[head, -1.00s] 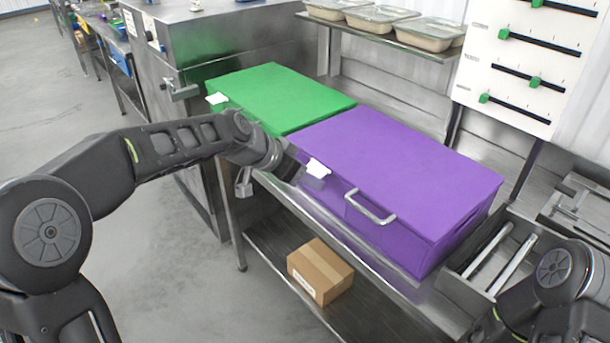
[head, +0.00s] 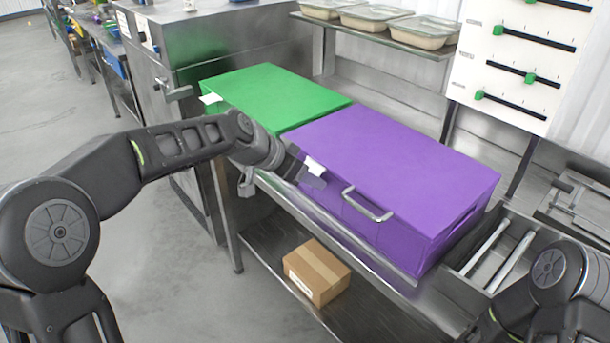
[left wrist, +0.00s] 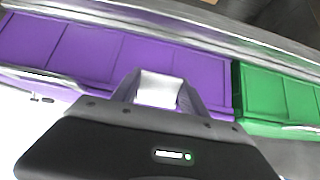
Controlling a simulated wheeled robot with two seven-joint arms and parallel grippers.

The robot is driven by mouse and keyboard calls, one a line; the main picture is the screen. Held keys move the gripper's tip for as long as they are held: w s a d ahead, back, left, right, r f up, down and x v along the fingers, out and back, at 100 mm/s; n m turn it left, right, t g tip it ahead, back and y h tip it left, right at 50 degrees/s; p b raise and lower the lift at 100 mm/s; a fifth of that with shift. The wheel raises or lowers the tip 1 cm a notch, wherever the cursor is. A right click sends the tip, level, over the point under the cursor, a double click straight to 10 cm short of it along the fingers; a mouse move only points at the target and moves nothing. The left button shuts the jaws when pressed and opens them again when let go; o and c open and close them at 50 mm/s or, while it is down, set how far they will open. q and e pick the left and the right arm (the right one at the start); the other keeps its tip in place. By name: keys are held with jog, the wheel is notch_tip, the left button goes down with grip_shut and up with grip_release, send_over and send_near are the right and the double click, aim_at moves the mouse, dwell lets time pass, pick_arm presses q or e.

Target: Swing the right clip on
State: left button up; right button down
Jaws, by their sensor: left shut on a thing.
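The purple box (head: 400,165) stands on the steel bench with its lid shut and a metal handle (head: 367,204) on its front. A small white piece (head: 314,166), seemingly the clip, is at the top of its front, left of the handle. My left gripper (head: 308,178) is at that piece. In the left wrist view, its fingers are shut on the white piece (left wrist: 158,89) against the purple front. The fingers hide the piece's lower part, so I cannot tell whether it is latched. My right gripper is out of view.
A green box (head: 275,95) with its own white piece (head: 211,98) stands left of the purple one. A cardboard carton (head: 317,271) sits on the lower shelf. A steel tray with rods (head: 497,250) is at the right. Covered pans (head: 370,18) stand on the upper shelf.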

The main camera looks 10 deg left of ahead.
pick_arm(q)
jog(key=shift+d, duration=0.15)
jog(key=shift+w+d, duration=0.25)
jog(key=shift+w, duration=0.15)
jog(key=shift+d+f, duration=0.1)
jog(key=shift+d, duration=0.05)
jog(key=shift+w+d+f, duration=0.1)
jog(key=shift+w+d, duration=0.1)
jog(key=shift+d, duration=0.1)
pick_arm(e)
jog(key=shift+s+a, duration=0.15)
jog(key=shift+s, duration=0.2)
